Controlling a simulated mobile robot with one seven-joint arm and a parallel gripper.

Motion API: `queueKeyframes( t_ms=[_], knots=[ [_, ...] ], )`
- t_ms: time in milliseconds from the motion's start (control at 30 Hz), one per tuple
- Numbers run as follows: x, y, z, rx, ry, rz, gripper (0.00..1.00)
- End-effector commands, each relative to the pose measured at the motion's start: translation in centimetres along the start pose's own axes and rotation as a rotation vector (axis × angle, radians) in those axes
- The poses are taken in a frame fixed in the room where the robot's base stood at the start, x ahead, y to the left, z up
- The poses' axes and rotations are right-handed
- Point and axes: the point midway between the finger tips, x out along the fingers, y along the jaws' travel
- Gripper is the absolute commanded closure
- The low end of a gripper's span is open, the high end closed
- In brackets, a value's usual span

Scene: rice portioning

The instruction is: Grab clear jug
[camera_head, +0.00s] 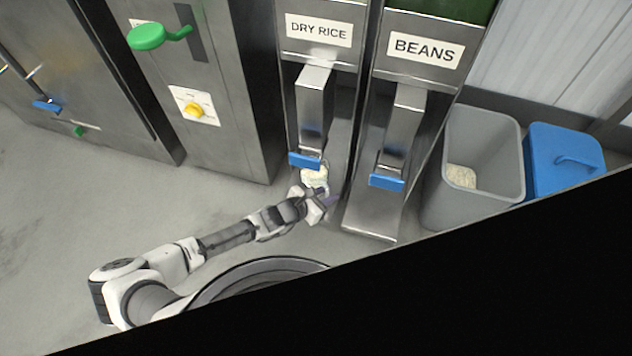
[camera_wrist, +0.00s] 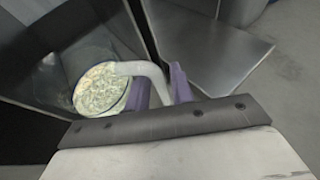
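The clear jug (camera_wrist: 103,90) holds pale grains and stands below the dry rice dispenser's spout in the head view, where it also shows (camera_head: 314,177). In the wrist view its pale curved handle (camera_wrist: 143,69) reaches right and bends down between the purple fingers of my gripper (camera_wrist: 162,88). One finger is on each side of the handle. I cannot tell whether both press on it. In the head view my gripper (camera_head: 322,199) is low beside the jug, and the fingers are partly hidden.
The dry rice dispenser (camera_head: 311,95) has a blue lever (camera_head: 305,160). The beans dispenser (camera_head: 408,110) stands close on the right, with a metal base plate (camera_head: 372,220). Further right are a grey bin (camera_head: 487,125) with grains and a blue lidded bin (camera_head: 562,150). Floor at left is clear.

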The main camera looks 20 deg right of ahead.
Motion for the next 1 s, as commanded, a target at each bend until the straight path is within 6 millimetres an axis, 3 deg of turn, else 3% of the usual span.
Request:
queueKeyframes(
  t_ms=[267, 433, 1000],
  knots=[
    [0.23, 0.01, 0.04, 0.001, 0.000, 0.000, 0.78],
    [0.22, 0.01, 0.04, 0.000, 0.000, 0.000, 1.00],
    [0.05, -0.01, 0.34, 0.001, -0.002, 0.000, 1.00]
  ],
)
